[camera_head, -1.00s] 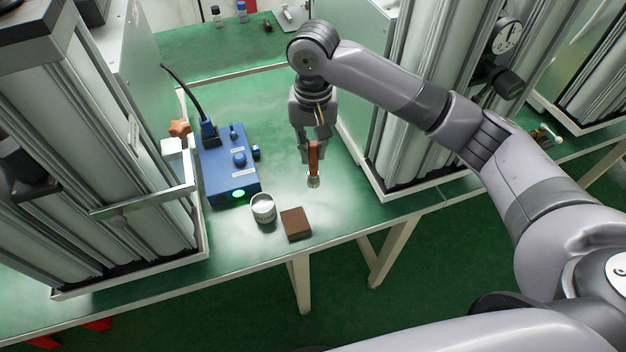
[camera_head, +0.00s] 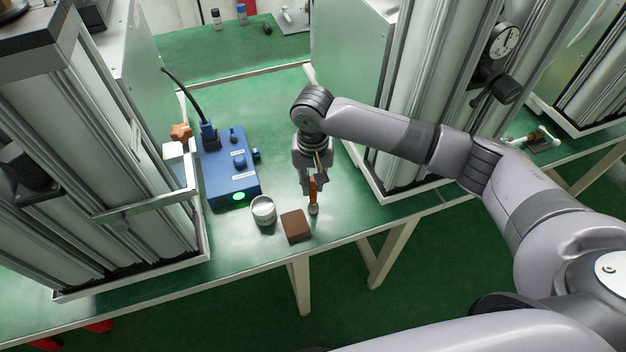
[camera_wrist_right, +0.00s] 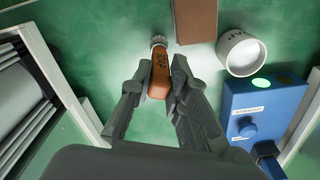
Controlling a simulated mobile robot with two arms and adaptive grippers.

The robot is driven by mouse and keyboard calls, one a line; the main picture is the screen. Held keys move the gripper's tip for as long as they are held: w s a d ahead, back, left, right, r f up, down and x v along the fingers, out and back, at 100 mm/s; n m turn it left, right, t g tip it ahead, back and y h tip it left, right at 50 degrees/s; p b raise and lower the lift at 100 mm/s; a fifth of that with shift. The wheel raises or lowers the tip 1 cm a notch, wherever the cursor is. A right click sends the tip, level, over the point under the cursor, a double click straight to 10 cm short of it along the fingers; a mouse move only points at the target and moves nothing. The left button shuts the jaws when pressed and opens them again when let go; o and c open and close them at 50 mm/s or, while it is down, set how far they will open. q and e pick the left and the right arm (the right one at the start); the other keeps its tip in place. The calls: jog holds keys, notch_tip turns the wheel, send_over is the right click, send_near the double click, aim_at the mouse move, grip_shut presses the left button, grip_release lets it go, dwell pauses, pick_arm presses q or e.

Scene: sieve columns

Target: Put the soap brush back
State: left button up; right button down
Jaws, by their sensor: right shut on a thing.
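The soap brush (camera_head: 313,195) has a brown-orange handle and pale bristles pointing down. In the right wrist view the brush (camera_wrist_right: 160,70) shows dark lettering on its handle. My right gripper (camera_head: 311,183) is shut on the handle and holds the brush upright, just right of the brown block; I cannot tell whether the bristles touch the table. The right wrist view shows both fingers (camera_wrist_right: 161,82) on either side of the handle. A white round cup (camera_head: 263,211) stands left of the block. My left gripper is not in view.
The brown block (camera_head: 296,226) lies near the table's front edge. A blue device (camera_head: 228,172) with a green light and black cable stands behind the cup. Large sieve columns flank the workspace on the left (camera_head: 120,170) and right. Green table surface is clear behind my gripper.

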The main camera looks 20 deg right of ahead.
jog(key=shift+f, duration=0.1)
jog(key=c, duration=1.5)
grip_release()
jog(key=shift+c, duration=0.2)
notch_tip(320, 180, up, 12)
jog(key=b, duration=0.1)
